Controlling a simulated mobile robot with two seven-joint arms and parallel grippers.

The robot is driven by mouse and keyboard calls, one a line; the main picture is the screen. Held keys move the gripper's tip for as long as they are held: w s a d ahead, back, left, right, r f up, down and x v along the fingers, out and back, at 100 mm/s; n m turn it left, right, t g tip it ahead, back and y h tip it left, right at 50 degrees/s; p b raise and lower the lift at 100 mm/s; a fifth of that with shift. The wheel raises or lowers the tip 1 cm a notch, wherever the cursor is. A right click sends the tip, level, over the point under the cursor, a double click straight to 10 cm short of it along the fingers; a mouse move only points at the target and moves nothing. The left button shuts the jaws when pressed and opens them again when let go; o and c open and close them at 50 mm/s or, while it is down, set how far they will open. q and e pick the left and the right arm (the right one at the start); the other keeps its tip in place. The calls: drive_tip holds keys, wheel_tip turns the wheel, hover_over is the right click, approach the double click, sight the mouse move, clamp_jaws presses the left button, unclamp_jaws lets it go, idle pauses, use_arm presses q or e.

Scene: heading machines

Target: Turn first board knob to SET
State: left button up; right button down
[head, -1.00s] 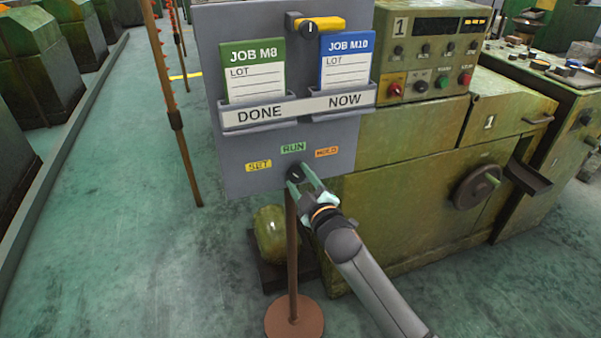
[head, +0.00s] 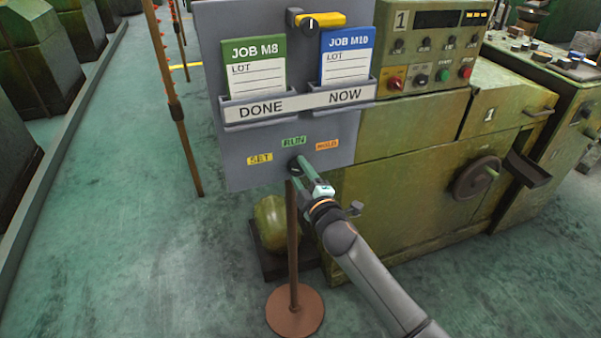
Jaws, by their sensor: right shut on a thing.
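The grey board (head: 225,160) stands on a brown post. Its lower part carries a yellow SET label (head: 260,158) at left, a green RUN label (head: 293,142) in the middle and an orange HOLD label (head: 326,145) at right. The small dark board knob (head: 292,167) sits just below these labels, mostly hidden by my right gripper. My right gripper (head: 300,166) is shut on the knob, its wrist rolled. The knob's pointer direction cannot be told. My left gripper is out of view.
A green JOB M8 card (head: 255,68) is in the DONE pocket and a blue JOB M10 card (head: 346,57) in the NOW pocket. A black knob with a yellow bar (head: 320,20) is at the board's top. Machine 1 (head: 410,170) stands close behind at right. Floor at left is clear.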

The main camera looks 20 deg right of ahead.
drive_tip(key=shift+c, duration=1.4)
unclamp_jaws()
drive_tip(key=s, duration=1.2)
drive_tip(key=shift+s+d+r, duration=0.25)
drive_tip(key=shift+d+r, duration=0.1)
drive_tip(key=shift+d, duration=0.05)
drive_tip(key=shift+f, duration=0.1)
drive_tip(key=s+a+f+m+g+p, duration=0.1)
drive_tip(key=s+f+m+g, duration=0.3)
drive_tip(key=s+f, duration=0.6)
drive_tip(key=s+a+f+m+g+y+p, duration=0.1)
drive_tip(key=s+f+m+g, duration=0.3)
drive_tip(key=s+f+m, duration=0.4)
drive_tip(key=s+f+p, duration=0.1)
drive_tip(key=s+f, duration=0.2)
